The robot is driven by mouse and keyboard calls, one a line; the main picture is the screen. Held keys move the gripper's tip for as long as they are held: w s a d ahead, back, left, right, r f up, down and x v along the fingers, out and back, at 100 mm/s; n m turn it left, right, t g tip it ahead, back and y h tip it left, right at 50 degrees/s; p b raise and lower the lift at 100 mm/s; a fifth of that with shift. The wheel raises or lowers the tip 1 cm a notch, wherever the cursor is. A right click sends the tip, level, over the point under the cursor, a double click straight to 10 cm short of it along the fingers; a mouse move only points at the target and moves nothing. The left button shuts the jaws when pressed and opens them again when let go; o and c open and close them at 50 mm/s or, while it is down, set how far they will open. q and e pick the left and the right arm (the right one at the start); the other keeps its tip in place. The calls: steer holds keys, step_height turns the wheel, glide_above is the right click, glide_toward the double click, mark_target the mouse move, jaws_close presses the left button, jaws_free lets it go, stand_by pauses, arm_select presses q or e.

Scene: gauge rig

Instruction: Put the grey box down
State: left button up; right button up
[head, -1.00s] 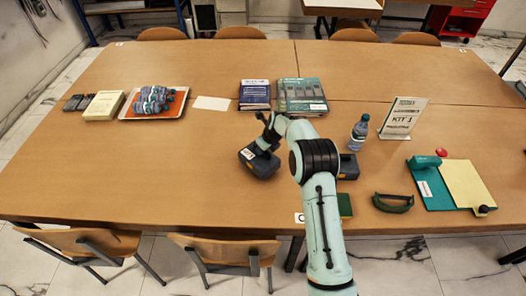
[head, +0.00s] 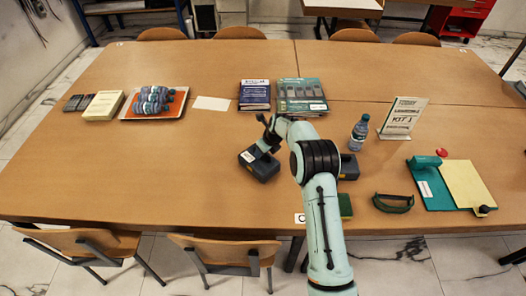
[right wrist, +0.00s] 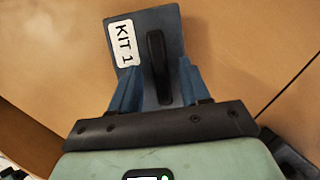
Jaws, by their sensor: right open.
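The grey box (head: 262,167) has a white label and sits on the table, left of my right arm in the head view. In the right wrist view the box (right wrist: 172,22) shows its "KIT 1" label and a black handle (right wrist: 157,55). My right gripper (head: 268,143) is over the box. Its fingers are open, one on each side of the handle, with visible gaps in the right wrist view (right wrist: 158,80). The box's underside is hidden. My left gripper is not in view.
Another dark grey box (head: 349,167) is partly hidden behind my right arm. Books (head: 302,96) lie behind. The table's left front is clear.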

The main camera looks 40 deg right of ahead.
steer(key=v, duration=1.1)
